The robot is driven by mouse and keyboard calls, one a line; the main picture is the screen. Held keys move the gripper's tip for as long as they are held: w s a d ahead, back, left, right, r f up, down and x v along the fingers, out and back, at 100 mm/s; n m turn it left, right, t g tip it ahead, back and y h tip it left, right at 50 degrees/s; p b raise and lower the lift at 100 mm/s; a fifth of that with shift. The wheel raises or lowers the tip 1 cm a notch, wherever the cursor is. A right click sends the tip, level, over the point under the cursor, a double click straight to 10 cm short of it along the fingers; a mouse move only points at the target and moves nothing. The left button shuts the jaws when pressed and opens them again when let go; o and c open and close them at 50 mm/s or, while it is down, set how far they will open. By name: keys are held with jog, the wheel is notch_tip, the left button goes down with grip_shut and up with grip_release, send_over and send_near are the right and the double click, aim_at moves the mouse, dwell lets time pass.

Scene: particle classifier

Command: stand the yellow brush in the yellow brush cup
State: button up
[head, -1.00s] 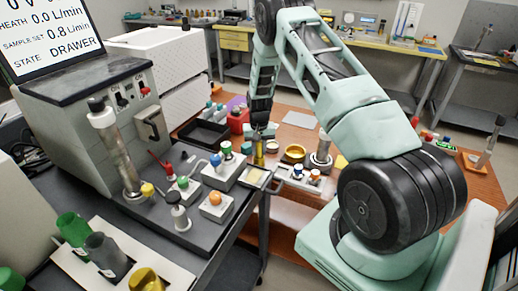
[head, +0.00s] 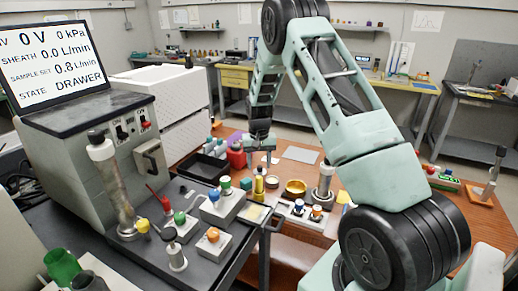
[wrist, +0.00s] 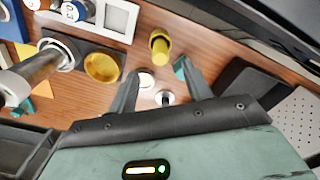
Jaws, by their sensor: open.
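A small upright yellow piece (head: 259,185), which looks like the yellow brush, stands on the brown table; its bristles cannot be made out. In the wrist view the yellow brush (wrist: 160,45) stands just beyond my fingertips, roughly in line with the gap between them. My gripper (head: 267,158) is above the table, close over the brush in the head view. In the wrist view my gripper (wrist: 158,70) has its two fingers apart with nothing held between them. The yellow brush cup is not in view now.
A gold bowl (head: 295,188) and a metal cylinder (head: 324,184) stand right of the brush. A grey bench with knobbed blocks (head: 213,242) is at left. Green (head: 62,268) and dark grey (head: 88,282) cups sit at bottom left. A red container (head: 236,155) is behind.

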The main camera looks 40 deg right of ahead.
notch_tip(320, 180, up, 7)
jog(key=shift+r+b, duration=0.2)
jog(key=shift+b, duration=0.2)
dwell(0.4)
